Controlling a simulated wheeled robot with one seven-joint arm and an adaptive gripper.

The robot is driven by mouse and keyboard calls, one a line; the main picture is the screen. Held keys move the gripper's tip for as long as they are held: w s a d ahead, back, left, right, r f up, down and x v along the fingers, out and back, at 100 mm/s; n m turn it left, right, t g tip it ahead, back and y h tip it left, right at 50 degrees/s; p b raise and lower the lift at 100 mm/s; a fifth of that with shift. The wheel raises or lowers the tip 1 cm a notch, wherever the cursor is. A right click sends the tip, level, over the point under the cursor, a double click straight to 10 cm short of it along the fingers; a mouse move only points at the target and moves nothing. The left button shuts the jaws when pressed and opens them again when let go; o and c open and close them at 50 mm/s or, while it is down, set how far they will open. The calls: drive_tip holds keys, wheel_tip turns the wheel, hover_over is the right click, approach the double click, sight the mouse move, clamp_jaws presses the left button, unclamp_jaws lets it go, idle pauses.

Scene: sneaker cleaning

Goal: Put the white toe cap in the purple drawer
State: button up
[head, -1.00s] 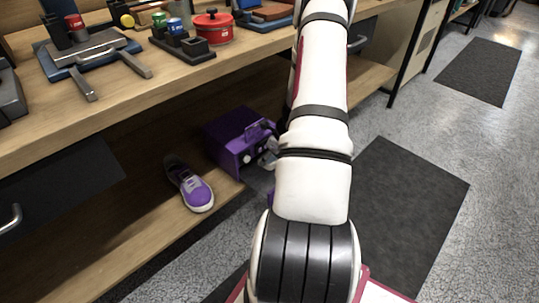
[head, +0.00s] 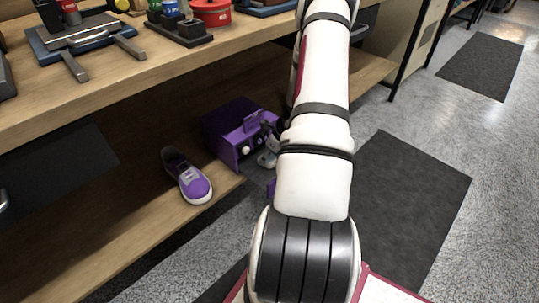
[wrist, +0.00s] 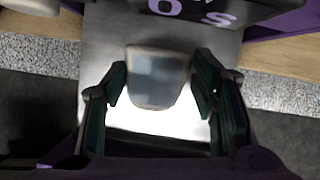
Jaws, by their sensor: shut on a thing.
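The white toe cap shows in the wrist view (wrist: 160,92) as a pale shell with a grey-blue face, between my fingers. My gripper (wrist: 159,74) is shut on it. In the head view the cap (head: 267,158) is a small pale shape in front of the purple cabinet (head: 228,132). The purple drawer (head: 270,188) appears pulled out, with its grey floor (wrist: 105,45) below the cap in the wrist view. I cannot tell whether the cap touches that floor. My arm hides much of the drawer in the head view.
A purple sneaker (head: 187,178) stands on the low wooden shelf (head: 110,245) left of the cabinet. The workbench top (head: 120,82) overhangs it, with a red pot (head: 211,12) and tools. A dark mat (head: 405,200) lies on open floor to the right.

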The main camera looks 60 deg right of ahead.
drive_tip(key=shift+f+b, duration=0.45)
drive_tip(key=o, duration=1.3)
drive_tip(key=shift+o, duration=0.2)
drive_tip(key=shift+r, duration=0.1)
drive_tip(key=v, duration=1.1)
drive_tip(key=shift+s+r, duration=0.25)
drive_tip(key=shift+r, duration=0.1)
